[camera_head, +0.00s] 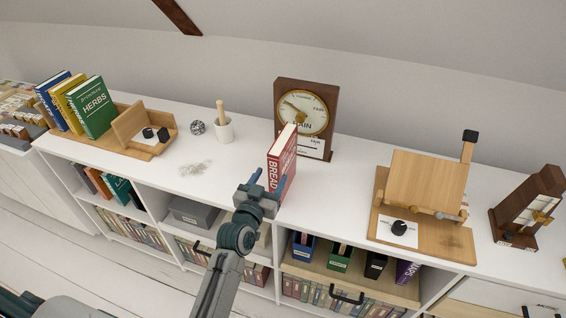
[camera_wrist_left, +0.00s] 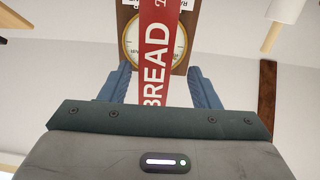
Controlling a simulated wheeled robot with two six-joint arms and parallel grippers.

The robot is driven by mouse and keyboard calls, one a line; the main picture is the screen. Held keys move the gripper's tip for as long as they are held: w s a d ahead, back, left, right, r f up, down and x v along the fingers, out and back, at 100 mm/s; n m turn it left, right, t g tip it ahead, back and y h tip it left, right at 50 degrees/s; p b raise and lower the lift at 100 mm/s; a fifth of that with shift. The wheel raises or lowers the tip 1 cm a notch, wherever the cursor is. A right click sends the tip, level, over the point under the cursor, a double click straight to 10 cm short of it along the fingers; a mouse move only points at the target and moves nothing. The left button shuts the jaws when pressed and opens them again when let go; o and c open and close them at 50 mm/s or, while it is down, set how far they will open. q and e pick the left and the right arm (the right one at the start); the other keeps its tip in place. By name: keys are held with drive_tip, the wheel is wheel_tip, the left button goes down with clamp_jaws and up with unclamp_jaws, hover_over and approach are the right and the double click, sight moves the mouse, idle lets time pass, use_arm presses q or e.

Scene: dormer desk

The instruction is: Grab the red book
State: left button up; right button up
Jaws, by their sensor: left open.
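The red book (camera_head: 283,157) stands upright on the white desk top near its front edge, its spine lettered "BREAD". My left gripper (camera_head: 268,182) is at the book's front side. In the left wrist view the red spine (camera_wrist_left: 154,60) lies between the two blue fingers of the left gripper (camera_wrist_left: 159,84), with a gap on each side. The left gripper is open and not closed on the book. Part of the book's lower end is hidden behind the gripper. My right gripper is not in view.
Farther left, several books include a green one (camera_head: 92,107). Desk top (camera_head: 235,175) left of the book is mostly clear.

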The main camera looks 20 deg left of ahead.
use_arm(q)
drive_tip(key=shift+w+d, duration=0.15)
drive_tip(key=shift+w, duration=0.75)
drive_tip(key=shift+w+r+p, duration=0.1)
drive_tip(key=shift+w+p, duration=0.25)
drive_tip(key=shift+p, duration=0.05)
drive_tip(key=w, duration=0.1)
drive_tip(key=w+p, duration=0.1)
drive_tip(key=w, duration=0.2)
drive_tip(key=shift+w+d+p, duration=0.2)
drive_tip(key=shift+d+p, duration=0.15)
drive_tip(key=shift+d, duration=0.05)
clamp_jaws()
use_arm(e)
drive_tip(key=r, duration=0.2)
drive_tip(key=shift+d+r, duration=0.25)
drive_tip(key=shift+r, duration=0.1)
